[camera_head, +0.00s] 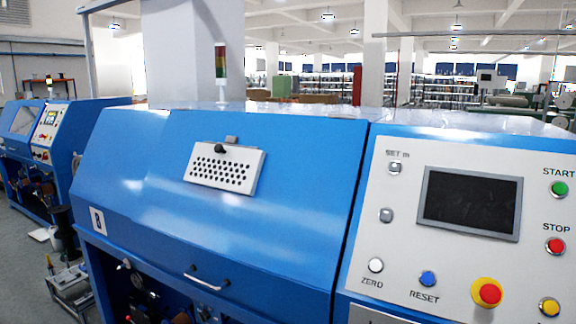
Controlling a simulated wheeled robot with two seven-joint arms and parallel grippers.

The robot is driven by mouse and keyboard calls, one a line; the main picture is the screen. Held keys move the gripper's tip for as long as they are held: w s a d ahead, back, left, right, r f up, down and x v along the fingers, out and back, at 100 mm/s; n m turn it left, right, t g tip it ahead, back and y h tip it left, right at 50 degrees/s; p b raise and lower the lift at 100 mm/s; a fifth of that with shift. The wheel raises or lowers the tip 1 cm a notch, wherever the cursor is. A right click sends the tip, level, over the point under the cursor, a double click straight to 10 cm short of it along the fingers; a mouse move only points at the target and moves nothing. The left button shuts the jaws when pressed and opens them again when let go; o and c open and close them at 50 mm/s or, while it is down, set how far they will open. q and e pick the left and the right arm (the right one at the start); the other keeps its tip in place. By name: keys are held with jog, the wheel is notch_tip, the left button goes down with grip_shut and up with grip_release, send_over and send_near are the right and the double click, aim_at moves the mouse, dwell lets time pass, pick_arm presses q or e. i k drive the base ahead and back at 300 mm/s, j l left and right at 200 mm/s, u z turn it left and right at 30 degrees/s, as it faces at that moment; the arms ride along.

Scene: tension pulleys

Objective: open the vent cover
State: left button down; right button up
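The vent cover (223,170) is a light grey perforated plate on the sloped blue front of the machine. It has rows of dark round holes. A black knob (221,149) sits near its top edge, and a small grey tab (232,139) stands just above it. The plate appears to lie flat against the blue panel. Neither of my grippers shows in the head view.
The blue machine hood (283,205) fills the middle, with a silver handle (203,280) low on its front. A control panel (405,250) with a dark screen (470,202), several buttons and a red emergency knob (487,293) is at the right. Another blue machine (60,135) stands at the left.

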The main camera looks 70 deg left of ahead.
aim_at(238, 170)
jog(key=u, duration=2.7)
